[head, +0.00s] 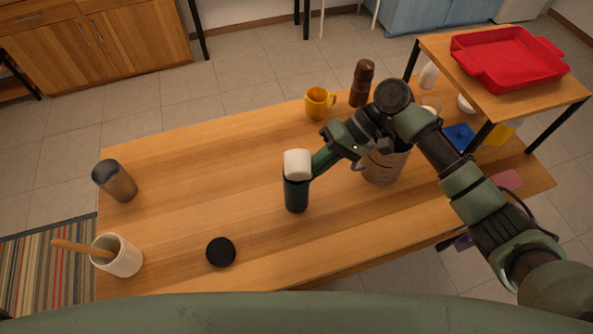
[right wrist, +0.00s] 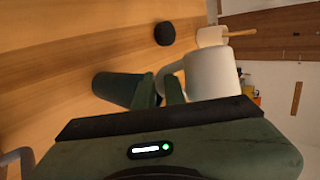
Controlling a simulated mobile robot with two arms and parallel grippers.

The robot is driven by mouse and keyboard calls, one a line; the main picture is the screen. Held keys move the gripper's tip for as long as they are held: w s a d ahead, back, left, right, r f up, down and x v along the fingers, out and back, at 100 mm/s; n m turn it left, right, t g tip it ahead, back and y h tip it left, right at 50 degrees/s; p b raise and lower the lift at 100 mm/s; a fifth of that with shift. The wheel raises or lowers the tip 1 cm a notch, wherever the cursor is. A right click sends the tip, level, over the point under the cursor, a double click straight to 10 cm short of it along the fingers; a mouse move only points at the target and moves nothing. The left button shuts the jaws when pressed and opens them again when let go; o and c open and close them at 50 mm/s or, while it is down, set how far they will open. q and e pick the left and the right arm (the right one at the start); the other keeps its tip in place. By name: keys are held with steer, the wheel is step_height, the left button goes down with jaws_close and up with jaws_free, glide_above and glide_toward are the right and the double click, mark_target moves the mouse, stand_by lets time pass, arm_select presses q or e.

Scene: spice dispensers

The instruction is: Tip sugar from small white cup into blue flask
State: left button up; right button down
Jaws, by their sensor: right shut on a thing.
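The small white cup (head: 298,163) is held by my right gripper (head: 316,163), above the mouth of the blue flask (head: 296,196). The flask stands upright on the table and looks dark blue-green. In the right wrist view the white cup (right wrist: 213,74) lies just past the fingers, which close on its handle side, and the flask (right wrist: 120,89) is beside the fingers to the left. The cup looks tipped over the flask in the head view. Sugar is not visible, and the flask's mouth is hidden by the cup. My left gripper is not in view.
A black lid (head: 220,252) lies left of the flask. A white crock with a wooden spoon (head: 120,258) and a steel tumbler (head: 118,182) stand at the left. A yellow mug (head: 318,102), brown mill (head: 361,84) and metal container (head: 384,165) stand behind and right.

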steer(key=shift+w, duration=0.2)
steer(key=shift+s+r+p, duration=0.15)
steer(key=shift+s+p, duration=0.15)
steer(key=shift+p, duration=0.05)
steer(key=shift+g, duration=0.3)
steer(key=shift+w+p, duration=0.2)
steer(key=shift+p, duration=0.15)
steer(key=shift+s+m+g, duration=0.3)
steer(key=shift+w+p, duration=0.25)
steer(key=shift+p, duration=0.05)
